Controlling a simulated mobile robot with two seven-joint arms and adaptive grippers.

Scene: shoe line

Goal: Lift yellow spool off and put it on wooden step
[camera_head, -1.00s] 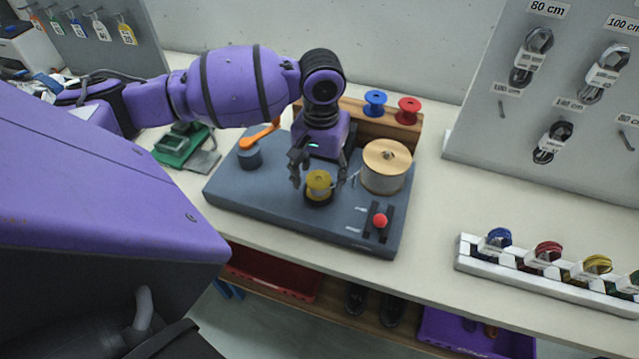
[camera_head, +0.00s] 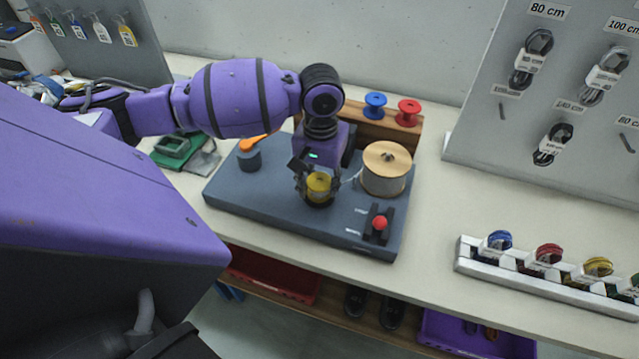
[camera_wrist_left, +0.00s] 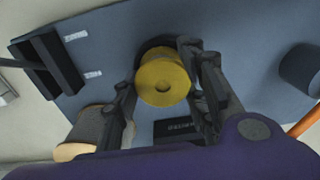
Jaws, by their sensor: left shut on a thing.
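The yellow spool (camera_head: 319,184) sits low on its dark round seat on the grey-blue machine base (camera_head: 265,203). In the left wrist view the spool (camera_wrist_left: 163,78) shows its round end with a hole, between the two fingers. My left gripper (camera_head: 317,187) reaches down from above and is shut on the spool. It also shows in the left wrist view (camera_wrist_left: 160,90). The wooden step (camera_head: 351,114) runs along the back of the base, with a blue spool (camera_head: 375,104) and a red spool (camera_head: 409,111) on it. My right gripper is not in view.
A large wooden-ended spool (camera_head: 384,170) stands close right of my gripper. A crank with an orange handle (camera_head: 252,148) is to the left. A red-knobbed lever (camera_head: 379,223) is at the front right. A white rack (camera_head: 535,272) holds coiled cables.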

